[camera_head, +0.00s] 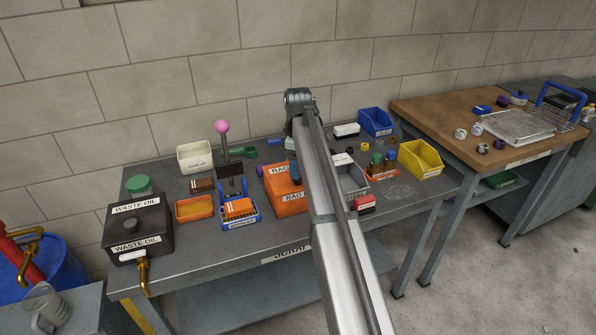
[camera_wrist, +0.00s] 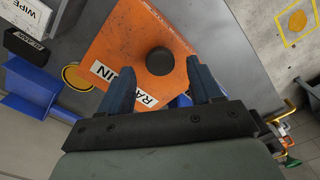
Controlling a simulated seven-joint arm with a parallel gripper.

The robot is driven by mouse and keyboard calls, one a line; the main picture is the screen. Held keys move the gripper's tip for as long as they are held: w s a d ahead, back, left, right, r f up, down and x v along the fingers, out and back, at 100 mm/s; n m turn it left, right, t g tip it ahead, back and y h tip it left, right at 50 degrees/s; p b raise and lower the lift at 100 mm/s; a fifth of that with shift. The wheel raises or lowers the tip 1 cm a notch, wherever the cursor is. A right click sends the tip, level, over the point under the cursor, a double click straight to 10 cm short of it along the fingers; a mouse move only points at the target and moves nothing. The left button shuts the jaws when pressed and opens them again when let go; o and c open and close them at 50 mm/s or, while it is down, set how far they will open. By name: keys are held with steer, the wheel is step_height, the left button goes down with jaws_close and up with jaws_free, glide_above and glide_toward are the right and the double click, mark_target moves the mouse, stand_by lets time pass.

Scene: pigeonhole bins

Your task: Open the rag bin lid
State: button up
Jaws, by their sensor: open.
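The rag bin (camera_head: 290,208) is an orange box on the grey table, with "RAG" labels on its top and front, partly hidden by my arm. Its orange lid (camera_head: 277,184) looks closed. In the wrist view the lid (camera_wrist: 120,45) fills the upper middle and has a round black knob (camera_wrist: 160,61). My gripper (camera_wrist: 161,68) is open, its two blue-grey fingers pointing towards the lid, with the knob between and just beyond the tips. Nothing is held. I cannot tell how high the fingers are above the lid. The fingers are hidden in the head view.
A black waste oil box (camera_head: 135,228) stands at the table's left end. A blue rack (camera_head: 238,212) is left of the rag bin; a grey bin (camera_head: 352,180) is right of it. Yellow (camera_head: 420,160) and blue (camera_head: 375,122) bins stand farther right. A wooden bench (camera_head: 430,105) is beyond.

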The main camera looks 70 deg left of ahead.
steer(key=shift+f, duration=1.25)
steer(key=shift+c, duration=0.5)
jaws_close()
